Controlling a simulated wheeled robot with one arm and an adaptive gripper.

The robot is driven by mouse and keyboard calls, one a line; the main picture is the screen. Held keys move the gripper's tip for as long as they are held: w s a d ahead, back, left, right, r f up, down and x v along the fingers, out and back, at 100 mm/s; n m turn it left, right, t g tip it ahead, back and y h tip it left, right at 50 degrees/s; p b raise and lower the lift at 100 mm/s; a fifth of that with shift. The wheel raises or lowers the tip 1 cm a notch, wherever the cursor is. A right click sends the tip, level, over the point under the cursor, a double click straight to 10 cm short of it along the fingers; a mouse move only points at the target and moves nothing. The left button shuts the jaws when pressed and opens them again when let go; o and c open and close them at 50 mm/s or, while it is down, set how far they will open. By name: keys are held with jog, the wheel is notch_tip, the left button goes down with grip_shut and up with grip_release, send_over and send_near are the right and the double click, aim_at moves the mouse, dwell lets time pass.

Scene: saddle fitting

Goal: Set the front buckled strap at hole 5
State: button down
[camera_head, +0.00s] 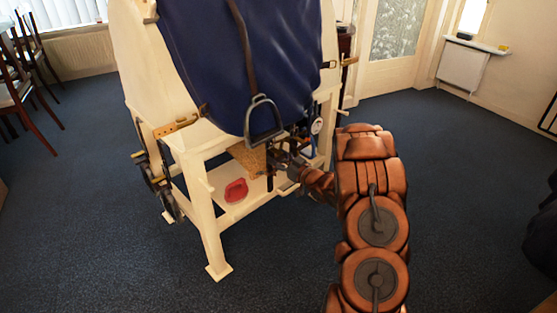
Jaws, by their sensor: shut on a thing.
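A dark blue cover (200,45) lies over a cream wooden stand (205,215). A tan strap piece with holes (175,126) shows at the cover's lower left corner, and a similar one (349,61) is at the right edge. I cannot tell which strap is the front one, nor read any hole. A brown leather (246,50) hangs down the cover to a metal stirrup (262,120). My gripper (277,160) is below and just right of the stirrup, under the cover, shut on what looks like a dark strap (270,181). The fingertips are small and partly hidden.
A red object (236,190) sits on the stand's low shelf (262,197), below a tan block (250,158). A round gauge (316,126) is right of my gripper. Dark gear (160,185) hangs at the stand's left. Chairs (20,85) stand far left; open carpet surrounds the stand.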

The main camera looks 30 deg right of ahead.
jog(key=shift+d, duration=0.1)
jog(key=shift+c, duration=2)
grip_release()
jog(key=shift+s, duration=0.1)
jog(key=s+d, duration=0.2)
jog(key=s, duration=0.9)
jog(key=shift+s, duration=0.3)
jog(key=shift+d, duration=0.1)
